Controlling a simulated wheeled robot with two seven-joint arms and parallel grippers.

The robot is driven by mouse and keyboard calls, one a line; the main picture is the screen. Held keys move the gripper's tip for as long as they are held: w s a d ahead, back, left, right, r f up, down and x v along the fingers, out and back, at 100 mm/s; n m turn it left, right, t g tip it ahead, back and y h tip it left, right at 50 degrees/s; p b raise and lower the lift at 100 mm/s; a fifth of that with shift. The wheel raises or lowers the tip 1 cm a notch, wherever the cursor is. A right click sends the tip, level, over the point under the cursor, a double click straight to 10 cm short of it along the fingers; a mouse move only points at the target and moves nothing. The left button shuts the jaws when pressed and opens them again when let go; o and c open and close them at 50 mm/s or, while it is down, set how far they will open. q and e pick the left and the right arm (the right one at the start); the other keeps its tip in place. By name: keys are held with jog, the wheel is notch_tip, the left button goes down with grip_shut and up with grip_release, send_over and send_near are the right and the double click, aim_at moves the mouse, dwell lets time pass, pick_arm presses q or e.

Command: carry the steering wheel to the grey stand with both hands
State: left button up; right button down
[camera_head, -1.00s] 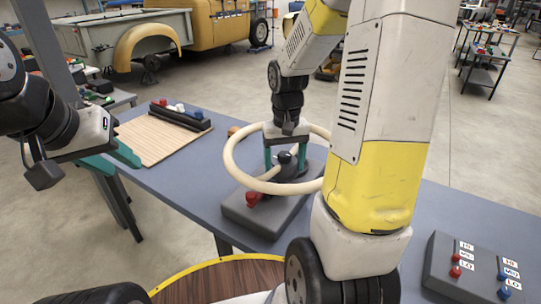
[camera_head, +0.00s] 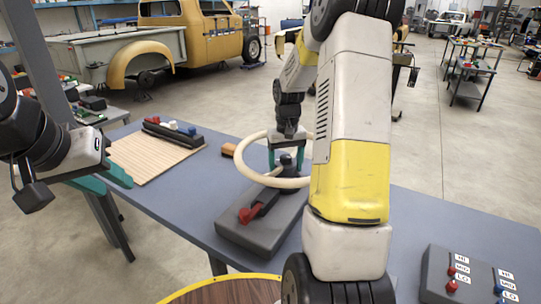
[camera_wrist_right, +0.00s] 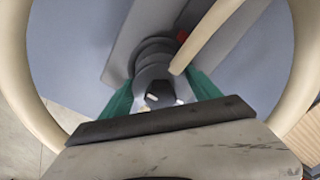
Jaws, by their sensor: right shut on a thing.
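The steering wheel (camera_head: 247,174) is a cream ring around a dark hub, over the middle of the table. My right gripper (camera_head: 286,157) is shut on the hub from above. In the right wrist view, its teal fingers flank the hub, and the ring (camera_wrist_right: 30,100) curves around it. A grey stand (camera_head: 262,232) with a red lever lies under and in front of the wheel. I cannot tell whether wheel and stand touch. My right arm hides the ring's right side. My left gripper (camera_head: 106,178) is open and empty at the table's left end, away from the wheel.
A slatted wooden mat (camera_head: 150,160) and a dark block with coloured knobs (camera_head: 172,132) lie at the table's left. A brown cylinder (camera_head: 228,149) lies behind the wheel. A switch box (camera_head: 468,275) sits at front right. The blue table (camera_head: 430,215) is clear between.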

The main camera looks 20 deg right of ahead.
aim_at(286, 157)
jog(key=shift+f, duration=0.7)
jog(key=shift+f, duration=0.6)
jog(key=shift+c, duration=0.8)
grip_release()
notch_tip(286, 157, up, 13)
jog(key=shift+f, duration=0.1)
jog(key=s+a+r+t, duration=0.3)
jog(key=s+a+r, duration=0.4)
jog(key=s+r, duration=0.15)
jog(key=s+a+r+n+t+y, duration=0.1)
jog(key=s+a, duration=0.4)
jog(key=s, duration=0.9)
jog(key=shift+s+a+t+y, duration=0.25)
jog(key=shift+a+t+y, duration=0.25)
jog(key=shift+t, duration=0.6)
jog(key=shift+d, duration=0.1)
